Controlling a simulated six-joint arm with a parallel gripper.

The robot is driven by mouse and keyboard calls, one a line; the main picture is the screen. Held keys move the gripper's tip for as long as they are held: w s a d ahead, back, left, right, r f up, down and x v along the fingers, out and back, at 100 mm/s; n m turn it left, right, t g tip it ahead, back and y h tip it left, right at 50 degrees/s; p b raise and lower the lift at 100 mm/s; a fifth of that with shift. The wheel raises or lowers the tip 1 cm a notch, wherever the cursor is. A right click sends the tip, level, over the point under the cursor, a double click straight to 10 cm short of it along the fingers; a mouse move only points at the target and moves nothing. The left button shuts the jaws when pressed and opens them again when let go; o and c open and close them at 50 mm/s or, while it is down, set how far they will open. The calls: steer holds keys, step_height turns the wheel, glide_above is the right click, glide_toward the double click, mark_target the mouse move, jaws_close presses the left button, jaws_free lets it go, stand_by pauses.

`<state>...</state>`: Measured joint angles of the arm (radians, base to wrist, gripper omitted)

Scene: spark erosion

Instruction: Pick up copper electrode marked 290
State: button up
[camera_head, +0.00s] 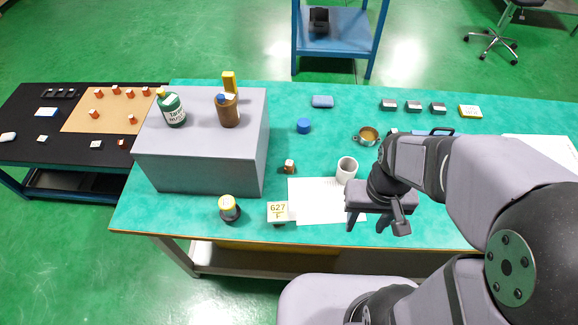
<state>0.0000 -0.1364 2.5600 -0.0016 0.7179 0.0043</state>
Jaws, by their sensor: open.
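Several small copper-coloured blocks with white tops (115,91) stand on a tan board on the black side table at the left. A similar copper block with a white top (289,167) stands alone on the teal table, right of the grey box. Another (122,143) is on the black table near the box. The markings are too small to read, so I cannot tell which is 290. My gripper (367,228) is open and apparently empty above the front of the teal table, right of the lone block and in front of the white cup.
The grey box (200,160) carries a green bottle (172,111) and a brown bottle (228,112). A yellow-lidded jar (229,208), a card reading 627 (278,211), a white sheet (315,205) and a white cup (347,168) are near the front. Clear teal surface lies around the blue cap (304,125).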

mark_target(290, 167)
steer(key=shift+c, duration=0.2)
